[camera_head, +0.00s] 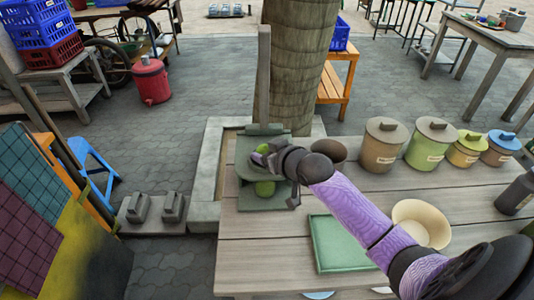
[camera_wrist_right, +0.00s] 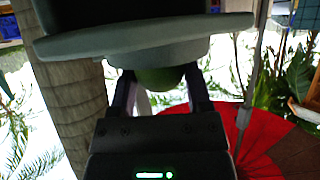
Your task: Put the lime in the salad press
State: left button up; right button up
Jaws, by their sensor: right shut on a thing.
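The salad press (camera_head: 247,201) stands at the left end of the wooden table, a grey-green frame with a tall upright lever behind it. My right gripper (camera_head: 260,156) reaches into it from the right, between its upper and lower parts. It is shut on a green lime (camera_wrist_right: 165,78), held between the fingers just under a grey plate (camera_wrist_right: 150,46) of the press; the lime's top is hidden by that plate. In the head view only a bit of green shows at the fingers. Another round green thing (camera_head: 265,188) shows lower in the press. My left gripper is out of view.
A green tray (camera_head: 338,243) and a cream bowl (camera_head: 432,213) lie to the right, under or beside my right arm. Several lidded canisters (camera_head: 381,148) line the table's back edge, with a brown bowl (camera_head: 330,150) near the press. A thick trunk (camera_head: 297,60) rises behind.

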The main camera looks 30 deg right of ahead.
jog(key=shift+f, duration=0.15)
jog(key=o, duration=1.2)
jog(key=shift+o, duration=0.4)
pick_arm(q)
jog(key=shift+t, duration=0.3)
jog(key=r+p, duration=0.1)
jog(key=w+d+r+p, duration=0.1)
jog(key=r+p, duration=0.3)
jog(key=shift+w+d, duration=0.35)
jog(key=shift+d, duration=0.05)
pick_arm(e)
jog(key=v, duration=1.2)
